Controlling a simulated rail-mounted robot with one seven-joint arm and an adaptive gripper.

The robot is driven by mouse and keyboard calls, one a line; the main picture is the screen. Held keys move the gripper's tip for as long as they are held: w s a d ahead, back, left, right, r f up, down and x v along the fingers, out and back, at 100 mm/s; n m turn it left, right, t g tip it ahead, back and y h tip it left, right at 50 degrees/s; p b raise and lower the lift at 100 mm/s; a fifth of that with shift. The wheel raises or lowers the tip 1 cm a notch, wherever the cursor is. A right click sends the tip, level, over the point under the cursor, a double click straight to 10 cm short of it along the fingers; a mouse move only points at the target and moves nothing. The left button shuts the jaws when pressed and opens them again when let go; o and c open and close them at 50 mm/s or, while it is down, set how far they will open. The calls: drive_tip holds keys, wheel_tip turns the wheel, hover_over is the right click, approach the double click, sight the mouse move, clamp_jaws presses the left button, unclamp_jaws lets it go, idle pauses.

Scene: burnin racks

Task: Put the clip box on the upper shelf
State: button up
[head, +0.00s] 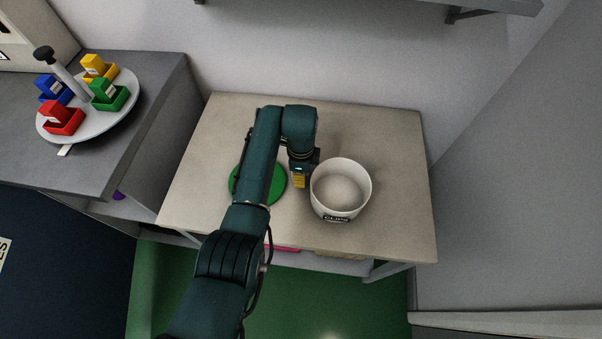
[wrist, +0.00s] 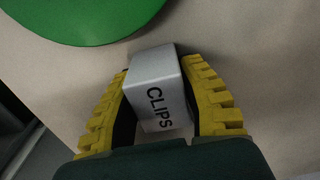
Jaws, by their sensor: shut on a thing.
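The clip box (wrist: 160,91) is a small pale grey box with CLIPS printed on its side. In the wrist view it sits between the yellow ribbed fingers of my gripper (wrist: 168,103), which are shut on it. In the head view my gripper (head: 299,181) points down over the beige table, between a green disc and a white round bin; the box cannot be made out there. I cannot tell whether the box touches the table. A wall shelf (head: 480,5) shows only its lower edge and brackets at the top of the head view.
The white bin (head: 341,184) with a dark label stands close right of my gripper. The green disc (head: 273,187) lies left, partly behind my arm; it also shows in the wrist view (wrist: 85,15). A grey counter (head: 150,100) holds a round tray (head: 85,125) with coloured boxes.

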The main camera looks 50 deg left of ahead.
drive_tip(key=o, duration=1.1)
drive_tip(key=shift+f, duration=0.1)
wheel_tip(320, 180, up, 12)
drive_tip(key=p, duration=0.4)
